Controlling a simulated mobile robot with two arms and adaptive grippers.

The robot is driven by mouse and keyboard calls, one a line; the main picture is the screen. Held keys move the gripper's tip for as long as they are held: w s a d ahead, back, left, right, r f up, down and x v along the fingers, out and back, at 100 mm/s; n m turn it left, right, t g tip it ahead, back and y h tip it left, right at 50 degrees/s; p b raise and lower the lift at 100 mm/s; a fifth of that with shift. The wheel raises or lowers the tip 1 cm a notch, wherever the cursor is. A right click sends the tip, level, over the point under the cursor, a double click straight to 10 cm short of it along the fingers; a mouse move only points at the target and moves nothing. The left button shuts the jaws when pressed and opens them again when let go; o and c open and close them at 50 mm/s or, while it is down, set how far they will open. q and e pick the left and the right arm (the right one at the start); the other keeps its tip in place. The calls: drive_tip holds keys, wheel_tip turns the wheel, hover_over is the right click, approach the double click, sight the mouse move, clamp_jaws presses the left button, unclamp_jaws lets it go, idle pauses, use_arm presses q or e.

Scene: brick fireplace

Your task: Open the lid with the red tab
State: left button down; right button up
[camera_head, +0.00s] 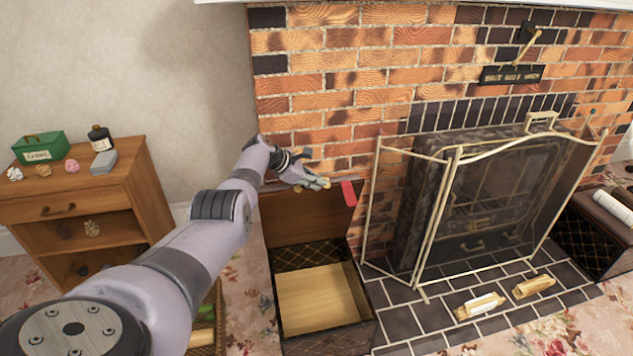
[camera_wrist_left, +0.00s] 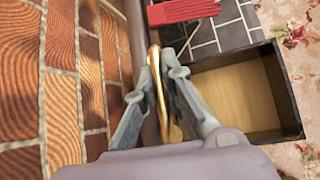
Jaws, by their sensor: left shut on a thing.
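The lid (camera_head: 305,222) with the red tab (camera_head: 348,195) stands raised, close to upright, at the back of a dark patterned box (camera_head: 325,332). The box is open and its pale wooden inside shows. My left gripper (camera_head: 314,183) is at the lid's top edge, left of the red tab. In the left wrist view its fingers (camera_wrist_left: 158,78) are closed around a brass-coloured piece at the lid's edge, with the red tab (camera_wrist_left: 183,11) beyond them. The exact contact is partly hidden by the fingers. My right gripper does not show.
The brick wall (camera_head: 330,85) is close behind the lid. A gold-framed fire screen (camera_head: 440,215) stands just right of the box. A wooden cabinet (camera_head: 95,195) with small objects on top is at the left. Firewood (camera_head: 480,305) lies on the hearth tiles.

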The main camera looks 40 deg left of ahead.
use_arm(q)
drive_tip(key=shift+w+a+r, duration=0.1)
drive_tip(key=shift+a+r, duration=0.05)
drive_tip(key=shift+r, duration=0.05)
drive_tip(key=c, duration=1.7)
unclamp_jaws()
drive_tip(key=shift+f, duration=0.15)
drive_tip(key=shift+v, duration=0.95)
drive_tip(key=v, duration=1)
